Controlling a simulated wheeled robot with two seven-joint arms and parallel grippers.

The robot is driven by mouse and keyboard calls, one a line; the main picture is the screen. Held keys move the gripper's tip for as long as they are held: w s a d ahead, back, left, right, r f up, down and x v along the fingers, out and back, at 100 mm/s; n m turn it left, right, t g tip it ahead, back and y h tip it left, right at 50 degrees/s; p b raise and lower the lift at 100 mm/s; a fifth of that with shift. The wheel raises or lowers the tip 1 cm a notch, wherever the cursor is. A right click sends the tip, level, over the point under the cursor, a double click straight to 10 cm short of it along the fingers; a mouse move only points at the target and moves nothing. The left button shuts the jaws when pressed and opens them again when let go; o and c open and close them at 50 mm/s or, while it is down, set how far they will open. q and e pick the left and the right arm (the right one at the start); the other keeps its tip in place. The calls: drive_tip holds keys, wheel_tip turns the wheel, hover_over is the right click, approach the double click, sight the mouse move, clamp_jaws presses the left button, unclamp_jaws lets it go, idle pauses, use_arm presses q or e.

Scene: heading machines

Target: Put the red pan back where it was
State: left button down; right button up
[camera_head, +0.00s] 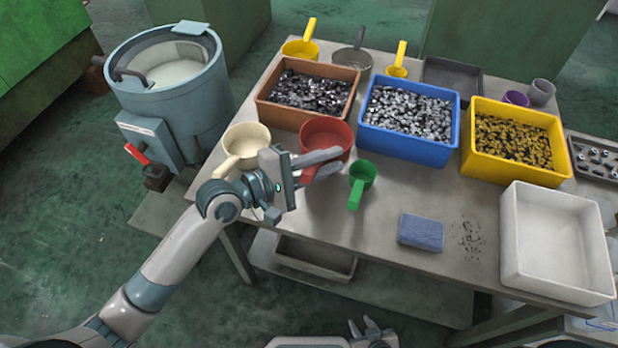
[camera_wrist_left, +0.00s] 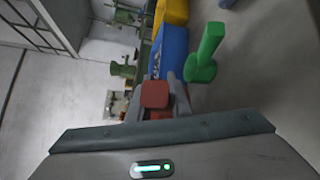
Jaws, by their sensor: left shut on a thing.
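The red pan (camera_head: 327,131) is near the table's front left, between the cream pan and the green pan, just in front of the brown bin. Its opening faces up. My left gripper (camera_head: 320,164) is shut on its handle, which the fingers mostly hide. The left wrist view shows the red handle (camera_wrist_left: 155,95) at the fingers. Whether the pan's bottom touches the table, I cannot tell. My right gripper (camera_head: 363,329) is low at the bottom edge, away from the table top, with its fingers apart and nothing visible between them.
The cream pan (camera_head: 246,141) is close on the left and the green pan (camera_head: 361,180) close on the right. Behind are the brown bin (camera_head: 282,117), blue bin (camera_head: 405,147) and yellow bin (camera_head: 512,167). A blue sponge (camera_head: 421,232) and white bin (camera_head: 560,282) lie right. The front middle is clear.

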sight(328, 162)
use_arm(q)
drive_tip(key=a+f, duration=0.2)
drive_tip(key=a, duration=0.1)
drive_tip(key=shift+s+a+f, duration=0.1)
drive_tip(key=shift+a, duration=0.4)
use_arm(e)
drive_tip(key=shift+s+d+f+g, duration=0.3)
drive_tip(key=shift+s+d, duration=0.1)
drive_tip(key=shift+s, duration=0.05)
use_arm(q)
wheel_tip(328, 162, down, 3)
drive_tip(key=shift+f+b, duration=0.2)
drive_tip(key=shift+b, duration=0.35)
drive_tip(key=shift+f, duration=0.4)
use_arm(e)
drive_tip(key=shift+w+d+f, duration=0.15)
drive_tip(key=shift+w+f, duration=0.05)
drive_tip(key=shift+w, duration=0.1)
